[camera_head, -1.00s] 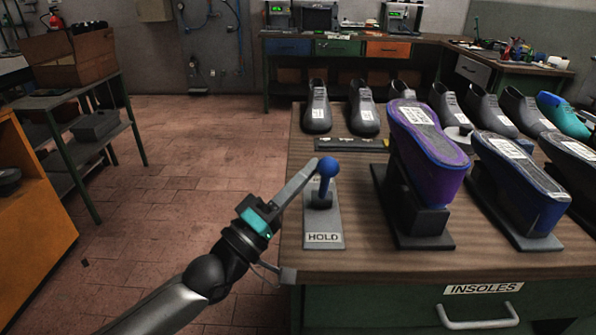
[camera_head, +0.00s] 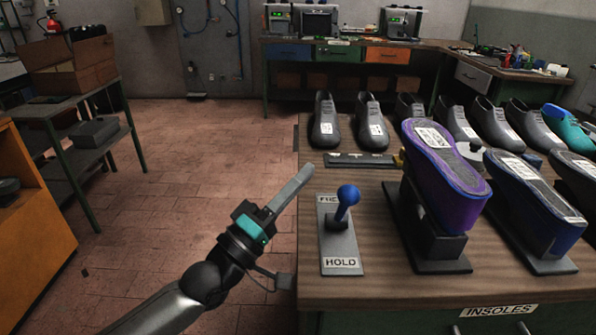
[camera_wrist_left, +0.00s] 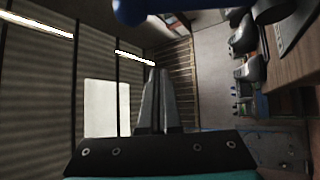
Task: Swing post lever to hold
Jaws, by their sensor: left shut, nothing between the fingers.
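The post lever is a short lever with a blue ball knob (camera_head: 348,194) on a grey metal plate (camera_head: 341,250) at the bench's left edge. The plate's near end reads HOLD; its far label, partly covered by the knob, starts with FRE. The lever stands fairly upright, leaning slightly right in the picture. My left gripper (camera_head: 307,171) is shut and empty, left of the knob and apart from it. In the left wrist view, its fingers (camera_wrist_left: 155,76) are together and a blue part of the lever (camera_wrist_left: 130,10) shows at the top. My right gripper is not in view.
A purple shoe (camera_head: 442,172) is upside down on a black stand just right of the lever. More shoes stand behind and to the right. A dark bar (camera_head: 358,160) lies beyond the plate. The floor left of the bench (camera_head: 318,290) is open.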

